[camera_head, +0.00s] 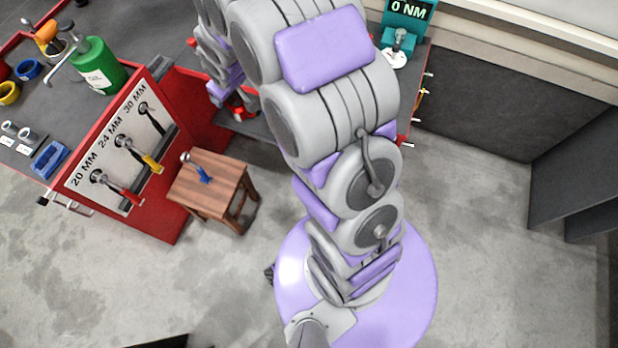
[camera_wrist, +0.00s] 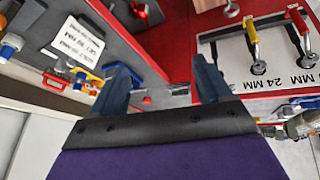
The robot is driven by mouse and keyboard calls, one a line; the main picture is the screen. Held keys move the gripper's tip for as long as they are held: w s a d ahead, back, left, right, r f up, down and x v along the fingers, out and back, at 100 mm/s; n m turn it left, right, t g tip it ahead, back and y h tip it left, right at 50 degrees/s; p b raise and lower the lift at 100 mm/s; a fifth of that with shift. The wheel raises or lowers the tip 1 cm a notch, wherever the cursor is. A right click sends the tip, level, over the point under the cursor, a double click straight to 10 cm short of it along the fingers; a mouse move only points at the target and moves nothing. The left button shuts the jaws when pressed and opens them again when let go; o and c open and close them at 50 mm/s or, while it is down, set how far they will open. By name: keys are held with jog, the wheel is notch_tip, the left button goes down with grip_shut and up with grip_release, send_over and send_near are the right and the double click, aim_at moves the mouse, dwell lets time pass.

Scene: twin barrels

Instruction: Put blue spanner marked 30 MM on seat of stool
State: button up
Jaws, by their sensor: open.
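The blue-handled spanner (camera_head: 204,174) rests on the seat of the wooden stool (camera_head: 228,170) in the head view, its metal head toward the upper left. The hook under the 30 MM label (camera_head: 150,118) on the white board is bare. My gripper (camera_wrist: 160,64) is open in the wrist view, its two dark fingers apart with nothing held between them. In the head view I cannot make out my gripper clearly. The spanner is apart from my fingers; I cannot identify it in the wrist view.
A red-handled spanner (camera_head: 124,193) and a yellow-handled spanner (camera_head: 145,156) hang at 20 MM and 24 MM. The red bench holds a green can (camera_head: 98,66) and a blue tray (camera_head: 49,160). A teal torque display (camera_head: 406,18) stands at the back. Floor right of the stool is clear up to my base.

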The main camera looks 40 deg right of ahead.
jog(key=s+r+m+g, duration=0.1)
jog(key=s+r, duration=0.4)
jog(key=s, duration=0.8)
jog(key=s+a+r+m+g, duration=0.1)
jog(key=s+r+g, duration=0.2)
jog(key=s, duration=1)
jog(key=s+r+m+g, duration=0.1)
jog(key=s+r+g, duration=0.2)
jog(key=s+r, duration=0.4)
jog(key=s, duration=0.6)
jog(key=shift+s+a+m, duration=0.15)
jog(key=shift+a+m, duration=0.05)
jog(key=shift+m, duration=0.1)
